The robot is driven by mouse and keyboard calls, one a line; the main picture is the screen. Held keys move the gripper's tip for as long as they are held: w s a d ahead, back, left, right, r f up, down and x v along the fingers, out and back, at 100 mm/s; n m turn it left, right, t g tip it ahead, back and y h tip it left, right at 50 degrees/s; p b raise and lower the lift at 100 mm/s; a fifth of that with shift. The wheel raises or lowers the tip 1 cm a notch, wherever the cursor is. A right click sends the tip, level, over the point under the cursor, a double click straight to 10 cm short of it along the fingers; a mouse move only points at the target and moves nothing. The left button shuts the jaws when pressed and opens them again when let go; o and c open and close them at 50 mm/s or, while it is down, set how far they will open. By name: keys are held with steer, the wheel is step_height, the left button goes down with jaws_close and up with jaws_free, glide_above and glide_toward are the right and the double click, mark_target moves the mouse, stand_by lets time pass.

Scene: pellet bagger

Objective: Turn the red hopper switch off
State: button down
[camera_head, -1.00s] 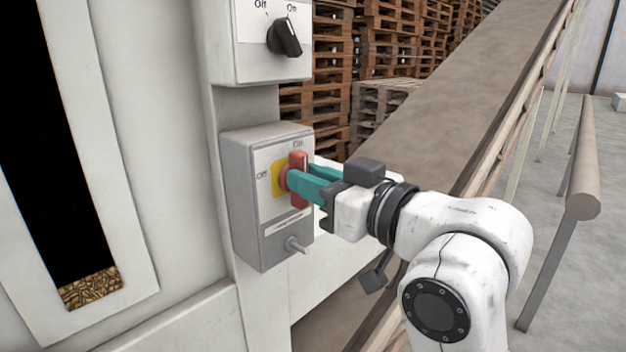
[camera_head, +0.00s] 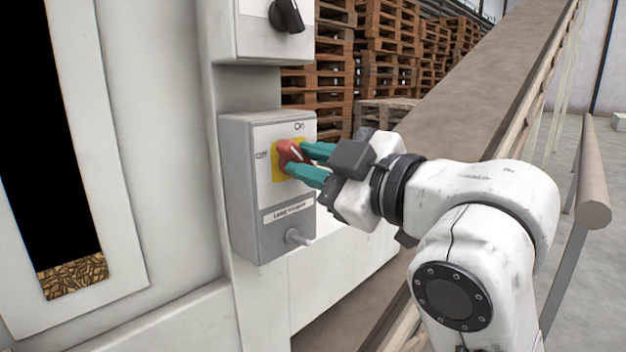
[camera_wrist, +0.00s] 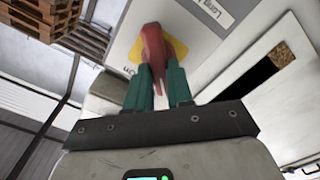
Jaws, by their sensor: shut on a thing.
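The red hopper switch (camera_head: 290,153) is a red rotary handle on a yellow plate (camera_head: 277,174), on the front of a grey box (camera_head: 245,190). "On" is printed above it and "Off" to its left. The handle stands tilted, turned between the two marks. My gripper (camera_head: 302,162) is shut on the handle, with one teal finger at its upper right and one below. In the wrist view the red switch (camera_wrist: 153,45) sits between the teal fingertips.
A black rotary switch (camera_head: 287,15) is on the box above. A sloped conveyor (camera_head: 480,90) and stacked pallets (camera_head: 390,50) stand behind. A rail (camera_head: 594,170) is at right.

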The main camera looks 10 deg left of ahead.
steer(key=n+b, duration=0.2)
steer(key=n, duration=0.1)
steer(key=n+b, duration=0.2)
steer(key=n, duration=0.1)
steer(key=f+n+b, duration=0.1)
steer(key=n, duration=0.1)
steer(key=shift+s+n+b, duration=0.1)
steer(key=shift+n+b, duration=0.3)
steer(key=shift+a+n, duration=0.1)
steer(key=shift+n, duration=0.2)
steer(key=c, duration=1)
jaws_free()
steer(key=shift+r, duration=0.1)
steer(key=b+v, duration=0.1)
steer(key=v, duration=1)
